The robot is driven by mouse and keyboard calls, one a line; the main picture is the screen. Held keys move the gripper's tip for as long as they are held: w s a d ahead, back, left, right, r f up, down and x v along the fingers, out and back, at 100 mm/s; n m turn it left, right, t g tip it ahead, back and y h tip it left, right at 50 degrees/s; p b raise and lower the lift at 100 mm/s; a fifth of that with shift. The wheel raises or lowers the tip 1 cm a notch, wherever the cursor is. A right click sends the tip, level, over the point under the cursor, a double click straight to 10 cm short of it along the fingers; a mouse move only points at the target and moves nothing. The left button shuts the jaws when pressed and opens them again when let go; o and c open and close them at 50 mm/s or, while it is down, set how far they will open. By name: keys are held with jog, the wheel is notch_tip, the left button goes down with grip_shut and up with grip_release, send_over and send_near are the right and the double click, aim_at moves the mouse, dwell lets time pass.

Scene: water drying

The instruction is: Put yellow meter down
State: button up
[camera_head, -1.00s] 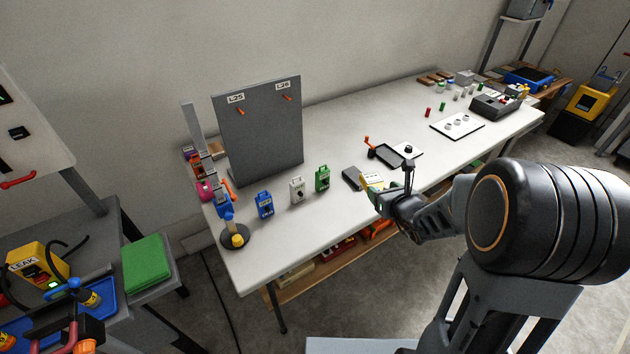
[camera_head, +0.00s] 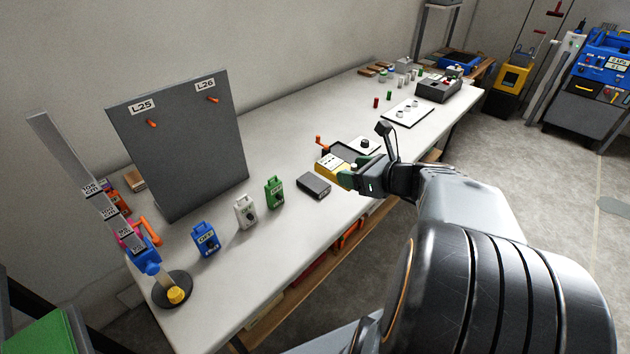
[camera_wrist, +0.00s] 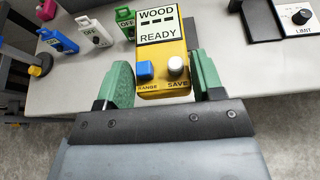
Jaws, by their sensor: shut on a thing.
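The yellow meter (camera_wrist: 162,60) is between the green fingers of my gripper (camera_wrist: 164,84) in the wrist view. Its screen reads "WOOD" and "READY", with a blue button and a white knob below. In the head view my gripper (camera_head: 358,178) is shut on the yellow meter (camera_head: 331,169), over the front part of the white table (camera_head: 290,150). I cannot tell whether the meter touches the table. My gripper hides part of it in the head view.
A dark grey block (camera_head: 314,186) lies just left of the held meter. A black tray with an orange handle (camera_head: 322,145) is behind. The grey board (camera_head: 180,150) stands at the left.

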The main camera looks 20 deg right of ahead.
aim_at(336, 165)
jog(key=w+f, duration=0.1)
jog(key=w, duration=0.1)
jog(key=w+f+b, duration=0.1)
jog(key=w, duration=0.2)
jog(key=w+f, duration=0.2)
jog(key=w, duration=0.1)
jog(key=shift+a+b, duration=0.3)
jog(key=shift+a, duration=0.1)
jog(key=w+f+b, duration=0.1)
jog(key=f, duration=0.1)
jog(key=w+f+b, duration=0.1)
jog(key=w+f, duration=0.1)
jog(key=f, duration=0.1)
jog(key=w+f, duration=0.2)
jog(key=f, duration=0.1)
jog(key=shift+a+b, duration=0.15)
jog(key=shift+b, duration=0.25)
jog(key=shift+f, duration=0.3)
jog(key=shift+f, duration=0.1)
jog(key=shift+f+b, duration=0.15)
jog(key=shift+b, duration=0.15)
jog(key=o, duration=1.1)
